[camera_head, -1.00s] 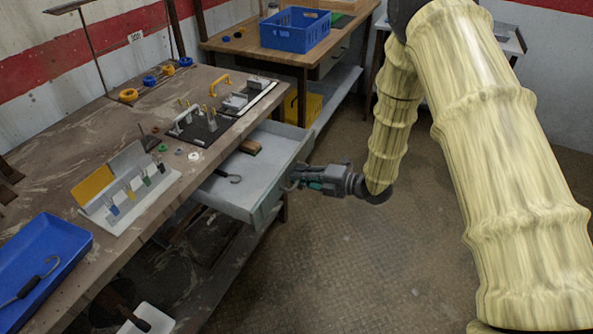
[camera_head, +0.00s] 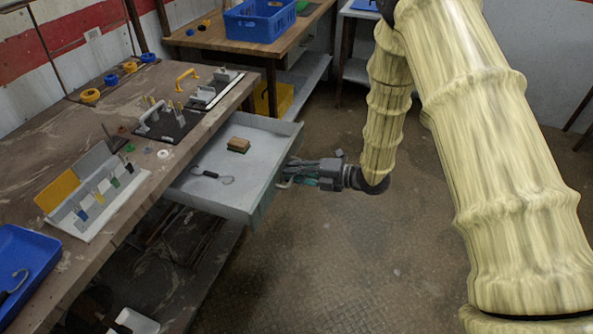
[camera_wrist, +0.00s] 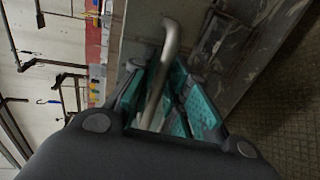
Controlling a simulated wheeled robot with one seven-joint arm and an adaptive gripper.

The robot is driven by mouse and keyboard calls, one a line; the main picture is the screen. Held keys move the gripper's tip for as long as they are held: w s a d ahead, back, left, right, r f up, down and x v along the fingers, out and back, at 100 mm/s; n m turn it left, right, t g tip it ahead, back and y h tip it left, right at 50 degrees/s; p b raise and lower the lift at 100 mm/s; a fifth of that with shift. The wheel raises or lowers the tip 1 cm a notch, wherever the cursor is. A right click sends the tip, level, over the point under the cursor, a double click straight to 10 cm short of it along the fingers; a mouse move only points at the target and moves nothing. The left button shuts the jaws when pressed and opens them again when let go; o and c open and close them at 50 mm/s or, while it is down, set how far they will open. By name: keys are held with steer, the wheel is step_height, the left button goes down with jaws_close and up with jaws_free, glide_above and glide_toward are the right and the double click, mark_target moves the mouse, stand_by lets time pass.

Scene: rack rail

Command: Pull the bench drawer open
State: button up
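The bench drawer (camera_head: 268,195) is grey and stands well out of the bench (camera_head: 135,200). Inside it lie a brown-and-green block (camera_head: 238,145) and a dark-handled hook tool (camera_head: 207,174). My gripper (camera_head: 292,174) is at the drawer's front, at the handle. In the wrist view the metal bar handle (camera_wrist: 168,58) runs between my teal-padded fingers (camera_wrist: 160,95), which are closed around it. The drawer front (camera_wrist: 143,28) shows just beyond the fingers. The exact finger contact is partly hidden by the gripper body.
On the bench are a blue tray (camera_head: 35,262), a card rack (camera_head: 95,205) and black fixture plates (camera_head: 170,125). A second bench with a blue crate (camera_head: 258,20) stands behind. The floor (camera_head: 350,260) in front of the drawer is clear.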

steer(key=shift+o, duration=0.6)
steer(key=shift+d+r, duration=0.1)
steer(key=shift+d, duration=0.1)
steer(key=v, duration=1.1)
steer(key=shift+s+d, duration=0.2)
steer(key=shift+d, duration=0.15)
